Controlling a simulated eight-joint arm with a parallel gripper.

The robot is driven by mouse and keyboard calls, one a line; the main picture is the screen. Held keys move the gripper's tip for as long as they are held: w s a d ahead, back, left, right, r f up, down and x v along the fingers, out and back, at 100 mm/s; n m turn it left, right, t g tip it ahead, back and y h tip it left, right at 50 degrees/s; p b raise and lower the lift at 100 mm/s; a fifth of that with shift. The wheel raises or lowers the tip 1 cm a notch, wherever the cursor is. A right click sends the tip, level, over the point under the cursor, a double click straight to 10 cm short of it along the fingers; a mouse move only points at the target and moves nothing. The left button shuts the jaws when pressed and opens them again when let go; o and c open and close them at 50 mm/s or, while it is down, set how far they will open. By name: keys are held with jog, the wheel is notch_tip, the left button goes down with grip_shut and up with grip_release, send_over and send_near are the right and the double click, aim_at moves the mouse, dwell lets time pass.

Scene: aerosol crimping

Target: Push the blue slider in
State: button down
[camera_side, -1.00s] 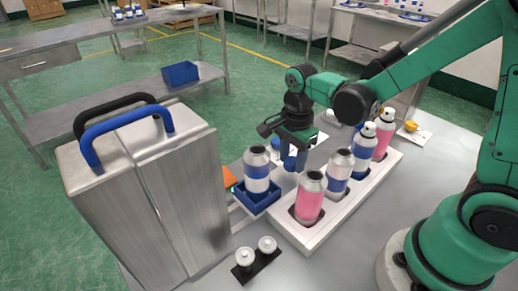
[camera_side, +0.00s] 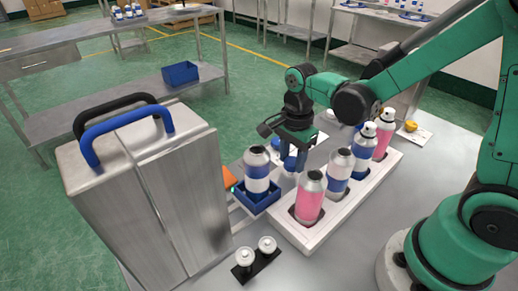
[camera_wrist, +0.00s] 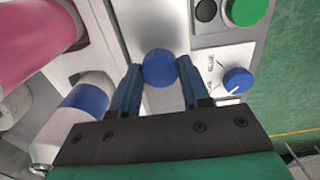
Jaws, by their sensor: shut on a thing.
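The blue slider is a blue tray (camera_side: 264,204) in the side view, at the side of the metal machine. My gripper (camera_side: 290,165) is just behind and right of this can, pointing down. In the wrist view my blue fingers (camera_wrist: 160,72) are shut on a round blue knob (camera_wrist: 160,66), one finger on each side. The join between knob and tray is hidden in both views.
A white rack (camera_side: 318,233) with several pink and blue-banded cans stands right of the tray. The metal machine (camera_side: 150,190) is at left. A black holder with two white caps (camera_side: 255,262) lies in front. A panel with a blue dial (camera_wrist: 237,80) and green button (camera_wrist: 247,10) is close by.

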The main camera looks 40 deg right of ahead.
aim_at(244, 196)
dwell(0.4)
jog(key=a, duration=1.2)
jog(key=shift+a, duration=0.3)
jog(key=shift+c, duration=2.1)
grip_release()
jog(key=shift+d, duration=0.2)
